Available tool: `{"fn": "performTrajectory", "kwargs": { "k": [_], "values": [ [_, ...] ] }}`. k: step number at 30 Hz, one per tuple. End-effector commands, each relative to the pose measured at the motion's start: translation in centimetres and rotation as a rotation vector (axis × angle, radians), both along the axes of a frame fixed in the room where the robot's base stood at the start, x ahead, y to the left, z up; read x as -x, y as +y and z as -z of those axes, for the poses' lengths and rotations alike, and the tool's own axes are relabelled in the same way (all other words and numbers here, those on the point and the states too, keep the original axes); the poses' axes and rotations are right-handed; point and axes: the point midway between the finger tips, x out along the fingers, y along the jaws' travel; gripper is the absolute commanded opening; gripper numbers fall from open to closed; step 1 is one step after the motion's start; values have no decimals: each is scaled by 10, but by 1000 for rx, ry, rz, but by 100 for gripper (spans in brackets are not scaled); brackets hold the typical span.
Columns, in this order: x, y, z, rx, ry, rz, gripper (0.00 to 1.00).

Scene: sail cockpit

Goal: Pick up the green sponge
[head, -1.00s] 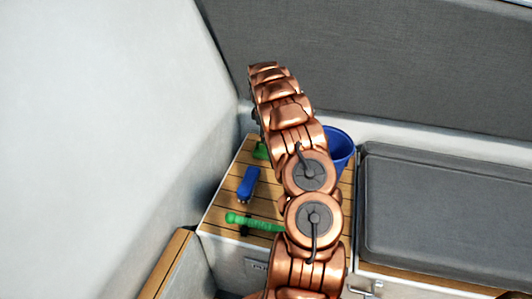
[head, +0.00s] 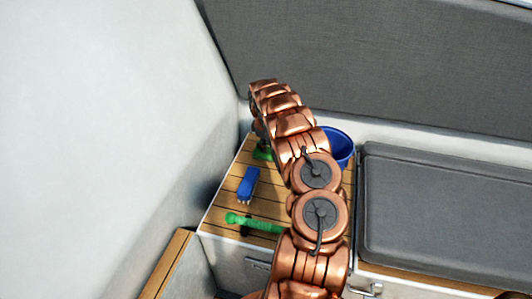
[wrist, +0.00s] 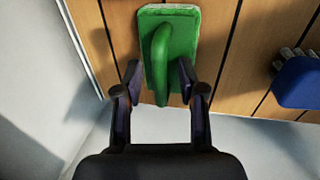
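The green sponge (wrist: 183,30), a flat block with a raised green grip along its middle, lies on the slatted wood top in the wrist view. In the head view the green sponge (head: 262,155) shows only in part at the back of the top, below the end of my arm. My gripper (wrist: 159,75) is open, its two dark fingers spread on either side of the sponge's near end and its grip. I cannot tell whether either finger touches it. In the head view my arm mostly hides the gripper.
A blue brush (head: 248,184) lies in front of the sponge; it also shows in the wrist view (wrist: 299,84). A green-handled tool (head: 252,222) lies nearer the front edge. A blue bucket (head: 342,146) stands behind my arm.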

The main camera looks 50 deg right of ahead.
Motion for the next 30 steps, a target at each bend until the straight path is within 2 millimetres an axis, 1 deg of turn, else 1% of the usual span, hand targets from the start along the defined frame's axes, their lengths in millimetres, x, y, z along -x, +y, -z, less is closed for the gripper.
{"fn": "performTrajectory", "kwargs": {
  "k": [1,10,25,28,30],
  "values": [
    [0,0,0,0,0,0,32],
    [0,0,0,0,0,0,1],
    [0,0,-2,1,0,-1,0],
    [-1,0,-9,3,-1,-1,0],
    [-2,0,-19,4,-3,-1,0]
  ]
}}
